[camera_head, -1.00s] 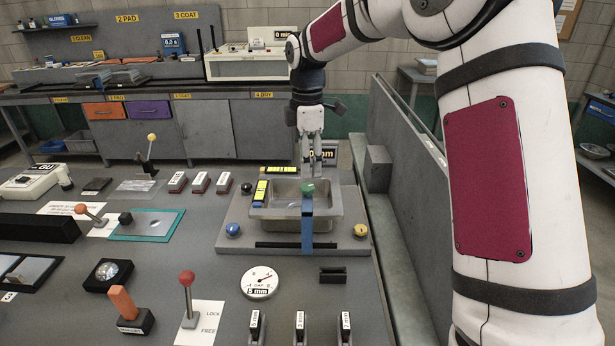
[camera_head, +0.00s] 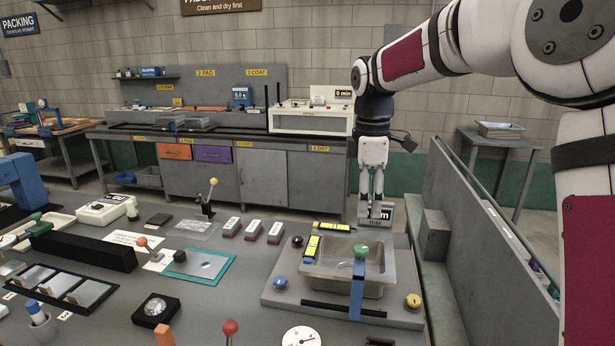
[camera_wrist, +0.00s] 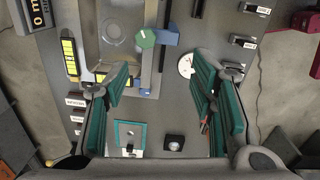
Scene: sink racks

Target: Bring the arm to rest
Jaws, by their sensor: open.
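My gripper (camera_head: 371,198) hangs from the raised arm with its fingers pointing down, above the back right corner of the sink fixture in the head view. In the wrist view my gripper (camera_wrist: 160,82) shows its two teal-padded fingers spread wide, with nothing between them. The basin also shows below the fingers in the wrist view (camera_wrist: 112,30).
A grey partition (camera_head: 490,240) runs along the right. Levers, a teal-framed plate (camera_head: 200,267) and a black bar (camera_head: 84,249) lie on the bench. A cabinet (camera_head: 310,180) stands behind.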

